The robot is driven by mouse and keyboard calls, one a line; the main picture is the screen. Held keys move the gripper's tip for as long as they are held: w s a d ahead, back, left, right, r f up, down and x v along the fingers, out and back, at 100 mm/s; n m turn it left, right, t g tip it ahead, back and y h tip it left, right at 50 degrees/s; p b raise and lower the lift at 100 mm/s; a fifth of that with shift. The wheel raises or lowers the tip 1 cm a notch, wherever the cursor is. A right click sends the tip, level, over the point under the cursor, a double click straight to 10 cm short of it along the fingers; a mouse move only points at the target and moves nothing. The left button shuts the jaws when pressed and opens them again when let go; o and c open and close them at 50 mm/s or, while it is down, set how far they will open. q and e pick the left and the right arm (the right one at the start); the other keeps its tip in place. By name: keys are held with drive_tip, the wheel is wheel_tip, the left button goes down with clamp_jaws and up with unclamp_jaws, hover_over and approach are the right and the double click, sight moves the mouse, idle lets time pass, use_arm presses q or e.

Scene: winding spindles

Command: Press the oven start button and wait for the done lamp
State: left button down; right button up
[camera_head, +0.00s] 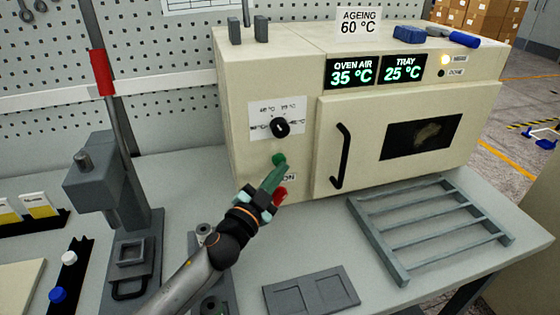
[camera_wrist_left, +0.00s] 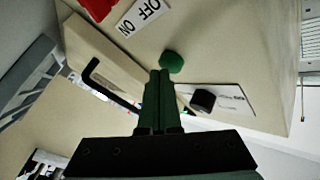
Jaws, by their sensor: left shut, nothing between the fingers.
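The ageing oven (camera_head: 310,57) is a cream box on the bench. Its green start button (camera_head: 279,159) is on the front panel, and it also shows in the left wrist view (camera_wrist_left: 171,62). My left gripper (camera_head: 273,177) is shut and empty, its green fingertips at the button; whether they touch it I cannot tell. The displays read oven air 35 °C (camera_head: 351,73) and tray 25 °C (camera_head: 403,69). My right gripper is not in view.
A red switch (camera_head: 280,195) sits just below the button, close to my gripper. The black dial (camera_head: 280,127) is above. The oven door is closed, with a black handle (camera_head: 341,156). A grey rack (camera_head: 436,221) lies in front. A press-like stand (camera_head: 112,170) is at left.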

use_arm(q)
drive_tip(key=shift+s+d, duration=0.15)
drive_tip(key=shift+s, duration=0.4)
drive_tip(key=s, duration=0.1)
drive_tip(key=s+d, duration=0.1)
drive_tip(key=s, duration=0.1)
drive_tip(key=s+p, duration=0.1)
drive_tip(key=shift+s+d, duration=0.25)
drive_tip(key=shift+s, duration=0.15)
idle(0.5)
